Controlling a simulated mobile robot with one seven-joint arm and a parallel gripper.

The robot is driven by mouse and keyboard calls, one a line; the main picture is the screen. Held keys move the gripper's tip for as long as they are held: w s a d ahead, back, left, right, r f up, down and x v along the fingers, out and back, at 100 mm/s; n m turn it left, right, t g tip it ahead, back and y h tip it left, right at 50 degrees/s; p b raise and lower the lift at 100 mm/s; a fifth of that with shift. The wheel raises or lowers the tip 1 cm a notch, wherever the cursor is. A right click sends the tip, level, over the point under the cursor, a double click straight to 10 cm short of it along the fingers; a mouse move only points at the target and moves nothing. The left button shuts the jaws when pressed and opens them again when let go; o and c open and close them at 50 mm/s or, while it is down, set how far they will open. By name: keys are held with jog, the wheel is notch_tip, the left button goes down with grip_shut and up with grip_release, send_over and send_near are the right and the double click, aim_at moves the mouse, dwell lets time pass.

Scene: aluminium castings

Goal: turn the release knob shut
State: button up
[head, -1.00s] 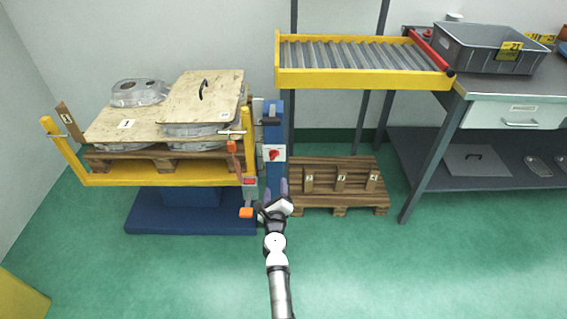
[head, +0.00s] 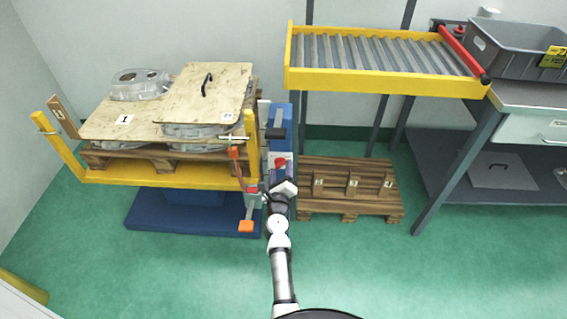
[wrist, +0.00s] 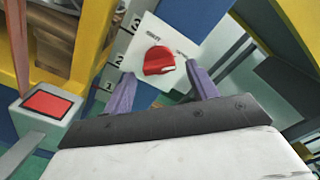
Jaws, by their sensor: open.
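The release knob is red and sits on a white plate on the blue column. In the wrist view the knob (wrist: 159,60) lies ahead, between and beyond my two purple fingertips. The plate (wrist: 185,43) carries small lettering that I cannot read fully. My gripper (wrist: 162,88) is open and empty, with a gap to the knob. In the head view the knob (head: 281,162) shows just above my gripper (head: 279,182), which partly hides the plate.
A yellow-framed lift (head: 160,178) with a pallet, boards and castings stands left. A grey box with a red face (wrist: 45,103) is close at left. A roller conveyor (head: 385,84) and a low pallet (head: 350,205) are right. Green floor is free in front.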

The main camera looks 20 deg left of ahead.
jog(key=shift+w+a, duration=0.15)
jog(key=shift+w, duration=0.35)
jog(key=shift+c, duration=0.5)
jog(key=c, duration=0.9)
